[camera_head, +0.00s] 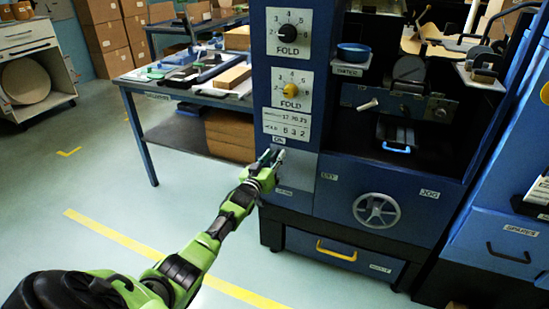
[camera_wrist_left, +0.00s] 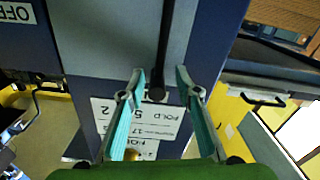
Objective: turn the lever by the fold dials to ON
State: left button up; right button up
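The fold dials, one black (camera_head: 288,33) and one yellow (camera_head: 291,90), sit on the front of a dark blue machine. A small ON label (camera_head: 279,140) is below them, above a grey plate (camera_head: 296,172). My left gripper (camera_head: 270,157) is in front of this plate, hiding the lever in the head view. In the left wrist view, the dark lever (camera_wrist_left: 163,45) runs down from the top edge to a rounded end between the open fingers (camera_wrist_left: 158,85). I cannot tell whether a finger touches it. An upside-down OFF label (camera_wrist_left: 14,12) shows at upper left. My right gripper is out of view.
A handwheel (camera_head: 377,210) and a yellow-handled drawer (camera_head: 337,251) are right of and below the plate. A workbench (camera_head: 190,95) with tools and boxes stands behind at left. The floor at left is clear, with yellow tape (camera_head: 150,248).

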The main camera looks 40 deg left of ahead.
pick_arm(q)
jog(key=shift+s+d+f, duration=0.1)
jog(key=shift+s+d, duration=0.15)
jog(key=shift+s, duration=0.35)
jog(key=v, duration=1)
jog(key=shift+s, duration=0.4)
